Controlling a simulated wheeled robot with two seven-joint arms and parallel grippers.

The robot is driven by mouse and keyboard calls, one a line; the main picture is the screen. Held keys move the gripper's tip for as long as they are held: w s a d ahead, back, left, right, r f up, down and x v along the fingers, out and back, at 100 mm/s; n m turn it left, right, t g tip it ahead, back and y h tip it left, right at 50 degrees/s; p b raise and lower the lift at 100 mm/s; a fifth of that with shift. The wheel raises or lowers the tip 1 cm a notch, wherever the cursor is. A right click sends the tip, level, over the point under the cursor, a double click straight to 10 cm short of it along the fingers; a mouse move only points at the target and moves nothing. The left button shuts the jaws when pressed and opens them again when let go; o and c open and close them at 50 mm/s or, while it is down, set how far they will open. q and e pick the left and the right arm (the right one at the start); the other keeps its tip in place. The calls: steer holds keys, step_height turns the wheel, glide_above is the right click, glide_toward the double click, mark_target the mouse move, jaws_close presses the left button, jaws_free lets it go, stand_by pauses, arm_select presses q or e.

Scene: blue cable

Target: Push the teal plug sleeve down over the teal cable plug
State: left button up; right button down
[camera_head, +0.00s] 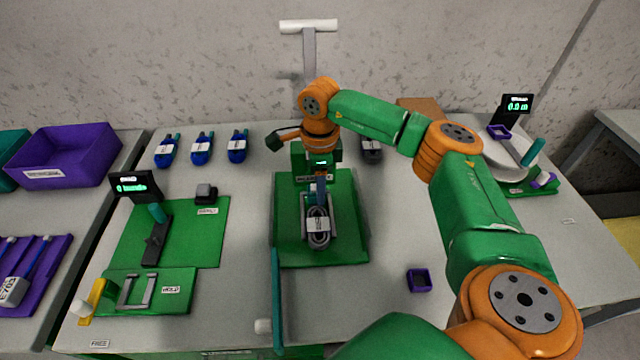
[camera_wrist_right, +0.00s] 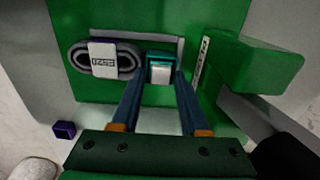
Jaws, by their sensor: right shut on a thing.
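My right gripper (camera_head: 320,198) reaches down over the green mat in the middle of the table. In the right wrist view its two blue fingers (camera_wrist_right: 162,76) are closed on a small teal piece with a pale square face, which I take for the teal plug sleeve (camera_wrist_right: 163,57). It sits in a grey frame, right beside the coiled dark cable (camera_wrist_right: 70,58), which has a white printed label. The coiled cable (camera_head: 319,240) also shows in the head view, just in front of the gripper. The teal cable plug cannot be told apart from the sleeve. My left gripper is out of view.
A green mat (camera_head: 345,250) lies under the cable, with a green block (camera_wrist_right: 258,65) beside it. A small purple box (camera_head: 419,280) is at right.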

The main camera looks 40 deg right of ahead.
steer(key=shift+c, duration=1.7)
jaws_free()
step_height(320, 180, up, 8)
steer(key=p, duration=0.7)
steer(key=shift+r, duration=0.1)
